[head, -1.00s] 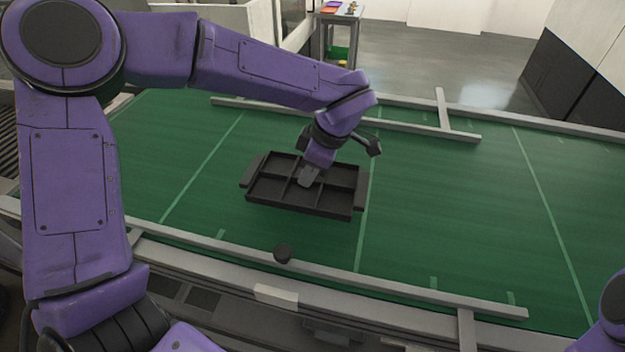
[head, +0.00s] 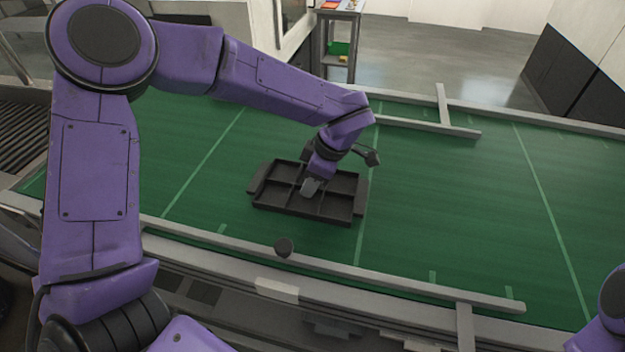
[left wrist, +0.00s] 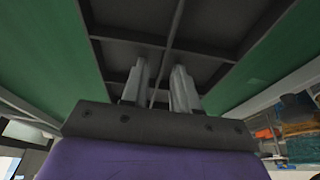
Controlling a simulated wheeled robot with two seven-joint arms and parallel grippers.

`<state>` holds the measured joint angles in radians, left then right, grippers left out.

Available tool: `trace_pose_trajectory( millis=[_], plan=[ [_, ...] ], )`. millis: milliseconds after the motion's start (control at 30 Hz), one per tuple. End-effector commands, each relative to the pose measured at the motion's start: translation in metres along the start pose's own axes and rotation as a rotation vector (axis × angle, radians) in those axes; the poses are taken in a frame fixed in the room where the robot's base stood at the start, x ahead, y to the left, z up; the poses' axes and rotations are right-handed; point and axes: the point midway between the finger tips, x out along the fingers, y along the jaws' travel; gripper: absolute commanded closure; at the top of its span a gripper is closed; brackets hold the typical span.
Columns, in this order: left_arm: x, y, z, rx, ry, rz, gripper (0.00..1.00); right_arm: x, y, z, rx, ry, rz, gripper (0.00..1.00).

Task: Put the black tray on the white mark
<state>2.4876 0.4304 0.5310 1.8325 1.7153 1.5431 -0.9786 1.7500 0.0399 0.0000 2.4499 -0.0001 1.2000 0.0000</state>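The black tray (head: 287,210), divided into several compartments with a handle strip at each end, is over the green surface, left of the picture's middle. I cannot tell whether it touches the surface. My left gripper (head: 311,187) reaches down to the tray's middle. In the left wrist view, its two fingers (left wrist: 160,88) stand on either side of a thin divider of the tray (left wrist: 218,72), apparently gripping it. No distinct white mark is plain to see; pale lines cross the surface, one (head: 362,228) beside the tray's right end. My right gripper is out of view.
Another rail (head: 425,127) lies behind the tray. The surface to the right is clear. A small stand (head: 340,40) is beyond the far edge.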

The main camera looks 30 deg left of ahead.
Motion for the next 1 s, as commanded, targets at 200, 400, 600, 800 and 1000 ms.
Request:
trace_pose_trajectory(
  millis=[200,400,600,800,1000],
  plan=[
    [-0.017,0.001,-0.001,-0.001,0.000,0.004,0.71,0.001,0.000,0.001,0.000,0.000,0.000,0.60],
    [-0.069,0.000,-0.001,-0.001,-0.001,0.005,0.71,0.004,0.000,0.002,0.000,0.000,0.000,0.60],
    [-0.111,0.001,-0.001,-0.001,0.001,0.003,0.71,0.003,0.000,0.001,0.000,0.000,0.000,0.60],
    [-0.124,0.000,-0.002,0.000,0.000,0.000,0.71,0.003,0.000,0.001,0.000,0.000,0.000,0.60],
    [-0.124,0.000,-0.002,0.000,0.000,0.000,0.71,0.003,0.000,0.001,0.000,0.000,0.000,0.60]
  ],
)
